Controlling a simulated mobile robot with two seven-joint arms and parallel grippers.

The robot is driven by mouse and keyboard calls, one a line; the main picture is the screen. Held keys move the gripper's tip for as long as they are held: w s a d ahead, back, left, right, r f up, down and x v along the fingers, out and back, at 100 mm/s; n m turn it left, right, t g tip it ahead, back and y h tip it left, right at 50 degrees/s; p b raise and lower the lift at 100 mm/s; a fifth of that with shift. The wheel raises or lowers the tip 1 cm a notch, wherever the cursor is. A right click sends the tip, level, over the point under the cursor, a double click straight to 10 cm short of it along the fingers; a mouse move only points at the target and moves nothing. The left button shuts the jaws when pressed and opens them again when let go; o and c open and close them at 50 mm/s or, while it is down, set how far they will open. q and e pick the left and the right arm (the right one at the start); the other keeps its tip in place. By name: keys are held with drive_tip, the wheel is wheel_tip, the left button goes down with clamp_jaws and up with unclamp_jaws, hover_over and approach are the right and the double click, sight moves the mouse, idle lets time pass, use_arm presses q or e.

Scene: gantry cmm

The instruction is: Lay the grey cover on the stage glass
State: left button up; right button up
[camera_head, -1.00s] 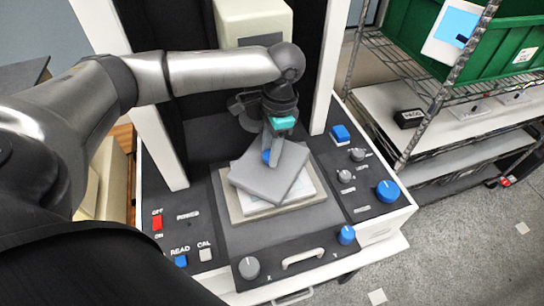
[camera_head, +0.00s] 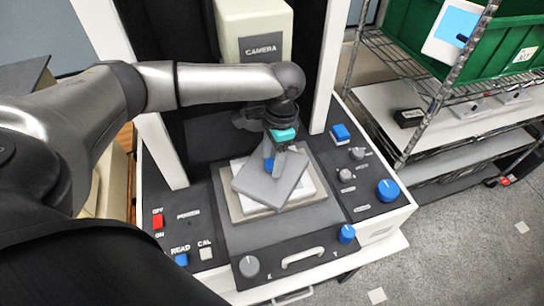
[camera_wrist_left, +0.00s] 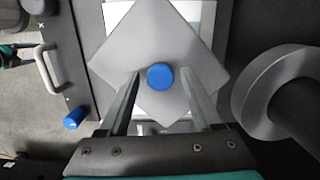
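The grey cover (camera_head: 262,187), a flat square plate with a blue knob (camera_wrist_left: 160,77), lies over the stage glass (camera_head: 306,190). It is turned at an angle to the glass, so pale corners of the glass show around it; they also show in the left wrist view (camera_wrist_left: 197,12). I cannot tell whether the cover lies flat on the glass. My left gripper (camera_head: 277,160) is just above the cover. In the left wrist view its fingers (camera_wrist_left: 160,80) stand on both sides of the knob, with a visible gap on each side. My right gripper is out of view.
The machine's panel has a grey knob (camera_head: 249,267), blue knobs (camera_head: 387,190) and a white handle (camera_head: 302,258) around the stage. White columns and a camera housing (camera_head: 252,40) stand behind. A wire rack with a green bin (camera_head: 500,45) is at right.

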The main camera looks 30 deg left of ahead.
use_arm(q)
drive_tip(key=shift+o, duration=0.2)
drive_tip(key=shift+r, duration=0.15)
wheel_tip(320, 180, up, 12)
drive_tip(key=w, duration=0.1)
drive_tip(key=shift+d, duration=0.45)
